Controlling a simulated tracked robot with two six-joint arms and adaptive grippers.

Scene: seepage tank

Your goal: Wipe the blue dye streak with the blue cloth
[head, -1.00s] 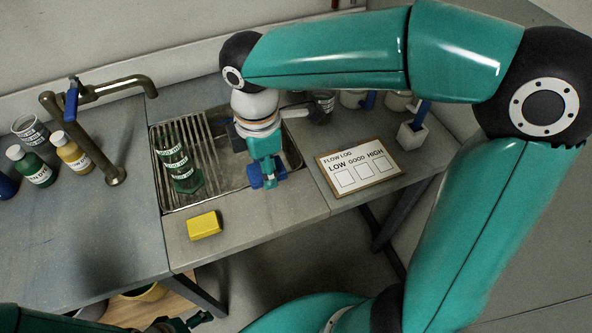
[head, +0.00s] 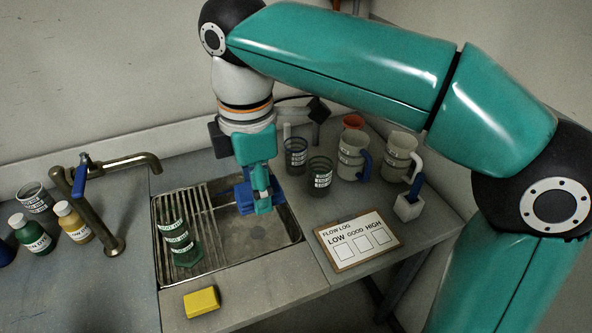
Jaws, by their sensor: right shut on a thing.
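My right gripper (head: 262,203) points down over the sink tray (head: 290,222) and is shut on the blue cloth (head: 243,197). Blue folds of the cloth show on both sides of the fingers. I cannot tell whether the cloth touches the tray floor. No blue dye streak can be made out; the gripper and cloth hide part of the tray. My left gripper is out of view.
A green labelled column (head: 178,240) stands on the slatted rack left of the gripper. A yellow sponge (head: 202,301) lies in front. A flow log board (head: 357,240) lies right. Jugs (head: 352,155) and dark beakers (head: 320,177) stand behind. A brass tap (head: 100,210) rises left.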

